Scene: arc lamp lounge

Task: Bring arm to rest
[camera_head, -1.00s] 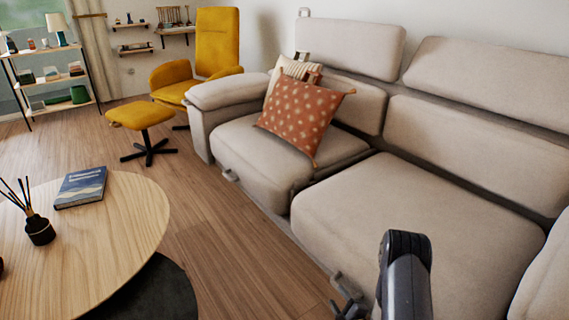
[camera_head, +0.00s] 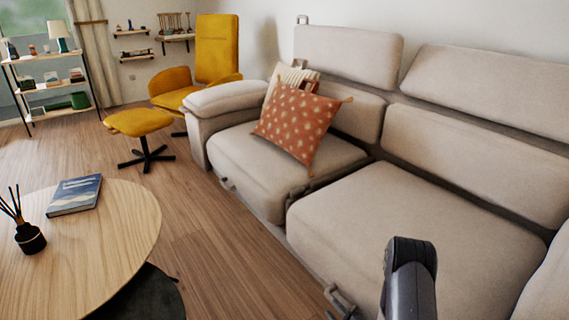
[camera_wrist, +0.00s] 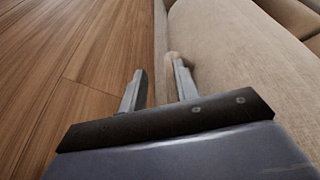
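My arm (camera_head: 408,280) rises at the bottom of the head view, in front of the beige sofa (camera_head: 420,215). My gripper (camera_wrist: 158,78) shows in the wrist view with its two fingers apart and nothing held between them. It points along the gap between the wooden floor (camera_wrist: 75,60) and the sofa (camera_wrist: 235,60). The right finger is close to the sofa's lower edge; whether it touches I cannot tell. In the head view the gripper is almost wholly below the frame.
A round wooden table (camera_head: 105,235) with a blue book (camera_head: 75,194) and a black reed diffuser (camera_head: 30,238) stands at left. An orange pillow (camera_head: 298,125) lies on the sofa. A yellow chair (camera_head: 215,60) and footstool (camera_head: 138,122) stand behind. Floor between table and sofa is clear.

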